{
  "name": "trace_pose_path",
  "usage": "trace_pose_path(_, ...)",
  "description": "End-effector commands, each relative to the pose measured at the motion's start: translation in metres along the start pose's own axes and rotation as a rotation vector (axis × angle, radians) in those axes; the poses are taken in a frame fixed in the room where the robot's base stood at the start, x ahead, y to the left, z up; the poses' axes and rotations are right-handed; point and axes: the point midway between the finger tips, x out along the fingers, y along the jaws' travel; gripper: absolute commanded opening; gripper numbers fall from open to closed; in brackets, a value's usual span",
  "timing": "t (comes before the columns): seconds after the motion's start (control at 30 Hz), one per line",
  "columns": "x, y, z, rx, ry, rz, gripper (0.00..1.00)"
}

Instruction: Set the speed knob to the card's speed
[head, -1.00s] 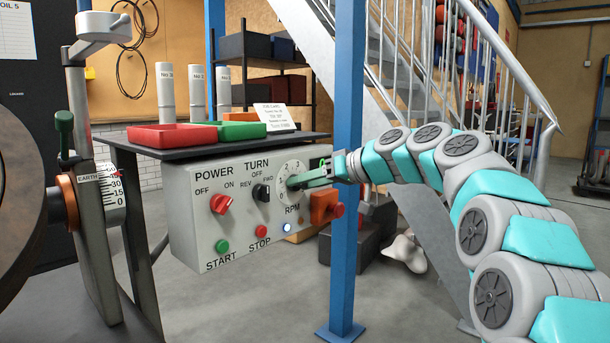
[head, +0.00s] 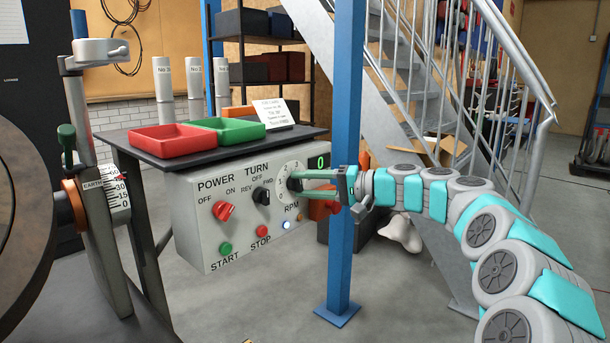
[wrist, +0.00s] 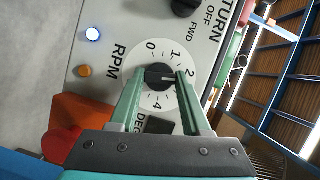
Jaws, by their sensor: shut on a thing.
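The speed knob (wrist: 158,76) is dark and sits at the centre of a white dial marked 0 to 4, with RPM beside it. My gripper (wrist: 166,75) has its green fingers on either side of the knob, shut on it. A light mark on the knob seems to face roughly toward 2, but the fingers partly cover the dial.
The grey control panel (head: 208,240) also holds red and black switches, START and STOP buttons and a lit white lamp (head: 287,225). A small display (head: 319,163) shows a green 0. A blue post (head: 345,240) stands close to my arm. Red and green trays sit above.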

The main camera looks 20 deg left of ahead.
Motion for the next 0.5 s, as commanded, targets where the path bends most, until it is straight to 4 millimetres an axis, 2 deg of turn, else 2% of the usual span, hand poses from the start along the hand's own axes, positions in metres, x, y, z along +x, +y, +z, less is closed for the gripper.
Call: trace_pose_path(0.5,-0.0004,0.0009,-0.0014,0.457,0.006,-0.19,0.0)
